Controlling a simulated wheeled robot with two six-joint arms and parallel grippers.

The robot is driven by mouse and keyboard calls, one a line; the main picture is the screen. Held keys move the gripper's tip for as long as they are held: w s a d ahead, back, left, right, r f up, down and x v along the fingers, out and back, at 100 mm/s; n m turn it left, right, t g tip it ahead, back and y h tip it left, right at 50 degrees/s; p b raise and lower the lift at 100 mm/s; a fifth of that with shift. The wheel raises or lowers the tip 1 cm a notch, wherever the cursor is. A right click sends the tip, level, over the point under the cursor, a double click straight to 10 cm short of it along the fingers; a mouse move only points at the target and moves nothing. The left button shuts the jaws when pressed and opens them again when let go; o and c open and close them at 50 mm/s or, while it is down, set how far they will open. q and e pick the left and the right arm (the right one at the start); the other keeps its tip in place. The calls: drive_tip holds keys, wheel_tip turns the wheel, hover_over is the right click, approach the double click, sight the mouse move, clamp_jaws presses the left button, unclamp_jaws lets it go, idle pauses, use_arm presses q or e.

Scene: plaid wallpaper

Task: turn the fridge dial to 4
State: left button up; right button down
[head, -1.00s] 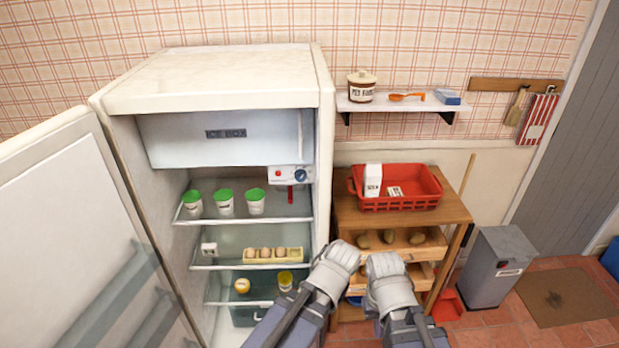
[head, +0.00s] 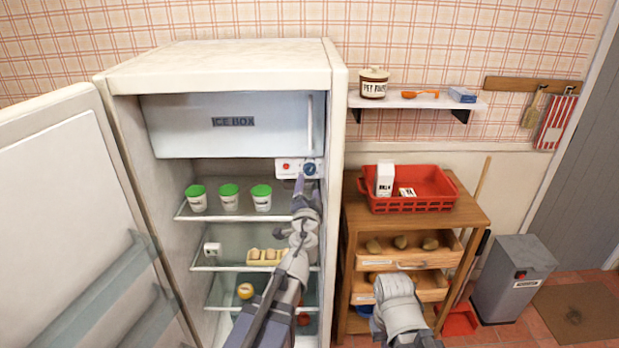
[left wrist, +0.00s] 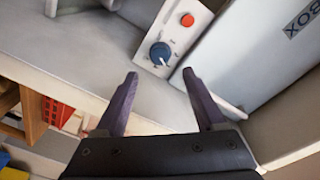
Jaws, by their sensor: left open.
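The fridge dial (head: 309,169) is a round blue knob on a white panel under the ice box, beside a red button (head: 286,167). It also shows in the left wrist view as a blue knob (left wrist: 160,54) with small marks around it, too small to read. My left gripper (head: 304,182) is inside the open fridge, just below the dial. In the left wrist view its two dark fingers (left wrist: 160,74) are apart and empty, with the dial just beyond the gap between their tips. My right arm is low in front of the wooden trolley; its gripper fingers are not visible.
The ice box (head: 232,135) is right beside the dial panel. A shelf with several green-lidded tubs (head: 229,197) lies below, left of my left arm. The fridge door (head: 60,190) stands open at left. The wooden trolley (head: 465,212) holds a red basket (head: 425,201).

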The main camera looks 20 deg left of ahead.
sight(310, 171)
use_arm(q)
drive_tip(key=x, duration=0.8)
drive_tip(key=shift+s, duration=0.1)
clamp_jaws()
idle(0.4)
